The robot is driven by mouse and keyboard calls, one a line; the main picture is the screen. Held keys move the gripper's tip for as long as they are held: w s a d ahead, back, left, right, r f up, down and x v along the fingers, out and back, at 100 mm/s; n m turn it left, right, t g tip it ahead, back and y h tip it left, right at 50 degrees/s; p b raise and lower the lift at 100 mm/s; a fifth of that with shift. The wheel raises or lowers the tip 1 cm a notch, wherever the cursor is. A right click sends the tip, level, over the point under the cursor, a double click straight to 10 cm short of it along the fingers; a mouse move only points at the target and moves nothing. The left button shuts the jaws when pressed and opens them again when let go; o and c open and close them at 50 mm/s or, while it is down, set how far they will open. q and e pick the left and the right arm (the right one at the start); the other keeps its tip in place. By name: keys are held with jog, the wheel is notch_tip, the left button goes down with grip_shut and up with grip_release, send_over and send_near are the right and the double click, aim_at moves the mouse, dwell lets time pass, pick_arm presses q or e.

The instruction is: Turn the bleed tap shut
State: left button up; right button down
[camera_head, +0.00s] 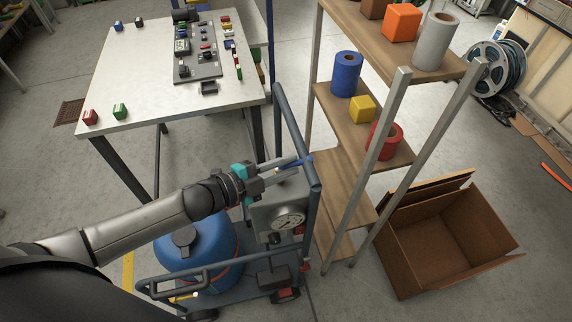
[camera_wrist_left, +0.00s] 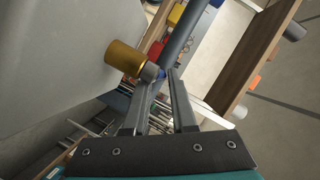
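The bleed tap shows in the left wrist view as a brass-coloured cylinder (camera_wrist_left: 124,57) with a grey end, standing out from a pale grey panel. A blue handle (camera_head: 299,161) shows at my left fingertips in the head view. Only a small blue patch of it shows between the tips in the left wrist view. My left gripper (camera_head: 290,169) is above the cart's gauge panel, with its two fingers apart. I cannot tell whether a finger touches the handle. The tap's body is hidden in the head view. My right gripper is not in view.
The cart carries a round gauge (camera_head: 288,220) and a blue tank (camera_head: 198,246), with an upright frame rail (camera_head: 301,140) close to my fingertips. A wooden shelf (camera_head: 345,122) stands just right. A white table (camera_head: 130,75) is behind, and an open cardboard box (camera_head: 445,240) is at right.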

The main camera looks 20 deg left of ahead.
pick_arm(q)
jog(key=shift+c, duration=1.4)
grip_shut()
jog(key=shift+w+r, duration=0.15)
jog(key=shift+r, duration=0.05)
